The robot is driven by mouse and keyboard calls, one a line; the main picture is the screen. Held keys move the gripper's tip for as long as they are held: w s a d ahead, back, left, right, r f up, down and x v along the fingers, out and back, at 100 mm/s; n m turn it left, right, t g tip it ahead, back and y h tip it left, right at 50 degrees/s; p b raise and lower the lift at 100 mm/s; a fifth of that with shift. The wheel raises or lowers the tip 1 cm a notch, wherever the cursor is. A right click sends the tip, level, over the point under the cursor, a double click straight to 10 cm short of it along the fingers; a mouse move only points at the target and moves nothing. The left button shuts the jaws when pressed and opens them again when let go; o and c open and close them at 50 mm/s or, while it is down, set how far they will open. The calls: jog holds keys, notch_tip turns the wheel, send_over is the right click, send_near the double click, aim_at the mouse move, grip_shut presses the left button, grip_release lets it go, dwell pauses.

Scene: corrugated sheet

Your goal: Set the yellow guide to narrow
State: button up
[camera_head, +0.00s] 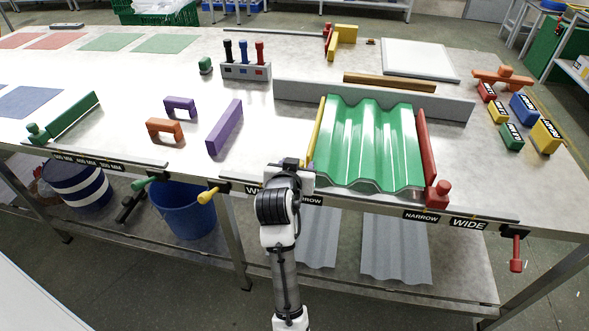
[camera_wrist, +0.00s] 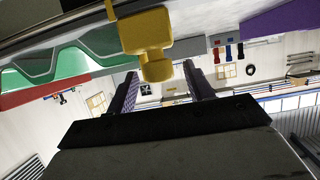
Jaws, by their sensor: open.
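The yellow guide (camera_head: 319,128) is a thin upright bar along the left side of the green corrugated sheet (camera_head: 370,140). In the head view, my gripper hides its near end and knob. In the wrist view, the guide's yellow knob (camera_wrist: 149,38) hangs just ahead of my gripper (camera_wrist: 160,68), its lower end close to the gap between the fingertips. The fingers are apart and not closed on it. My gripper also shows in the head view (camera_head: 291,164) at the table's front edge. The labels by it, WIDE and NARROW, are partly covered, so the guide's setting cannot be read.
A red guide (camera_head: 424,146) with a knob stands right of the sheet, near NARROW and WIDE labels (camera_head: 446,220). A grey bar (camera_head: 455,107) lies behind the sheet. A purple block (camera_head: 225,127) and an orange bracket (camera_head: 164,129) stand to the left.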

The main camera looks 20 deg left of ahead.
jog(key=p+v, duration=0.9)
jog(key=v, duration=0.4)
jog(key=shift+s+d, duration=0.15)
jog(key=shift+s, duration=0.15)
dwell(0.3)
